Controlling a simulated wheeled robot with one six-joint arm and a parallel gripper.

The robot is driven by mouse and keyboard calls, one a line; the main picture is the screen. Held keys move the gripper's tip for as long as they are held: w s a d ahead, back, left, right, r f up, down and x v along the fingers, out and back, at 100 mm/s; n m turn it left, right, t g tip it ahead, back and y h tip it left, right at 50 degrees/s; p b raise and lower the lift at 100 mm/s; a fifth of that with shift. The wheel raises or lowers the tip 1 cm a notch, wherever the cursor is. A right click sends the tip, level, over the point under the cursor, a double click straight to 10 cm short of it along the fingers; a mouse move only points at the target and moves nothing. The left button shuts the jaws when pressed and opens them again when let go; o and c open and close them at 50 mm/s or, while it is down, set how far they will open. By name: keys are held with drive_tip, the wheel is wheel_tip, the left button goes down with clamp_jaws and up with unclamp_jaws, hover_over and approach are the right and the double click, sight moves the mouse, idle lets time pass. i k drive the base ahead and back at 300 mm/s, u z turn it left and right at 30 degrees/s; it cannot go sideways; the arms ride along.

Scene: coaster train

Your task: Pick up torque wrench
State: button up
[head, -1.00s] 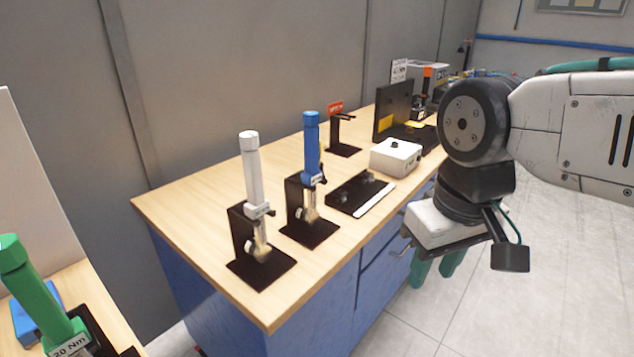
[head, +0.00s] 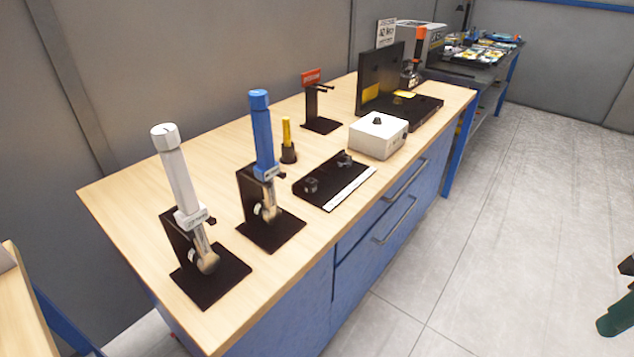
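Two torque wrenches stand handle-up in black stands on the wooden bench top. The white-handled torque wrench (head: 178,175) is nearest, at left. The blue-handled torque wrench (head: 263,135) stands to its right and a little further back. Both have metal heads low in their stands, and small labels too blurred to read. Only a dark part and a green finger of my gripper (head: 617,314) show at the lower right edge, over the floor and well away from both wrenches. The rest of the gripper is outside the picture.
On the bench (head: 120,192) are a black fixture plate (head: 322,190), a white box with a black knob (head: 378,136), a yellow-handled tool (head: 287,138), a red-signed black stand (head: 320,110) and a black L-shaped fixture (head: 380,77). The floor (head: 500,220) at right is clear.

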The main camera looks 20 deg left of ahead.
sight(265, 169)
drive_tip(key=k, duration=0.55)
drive_tip(key=u, duration=1.05)
drive_tip(key=i, duration=0.5)
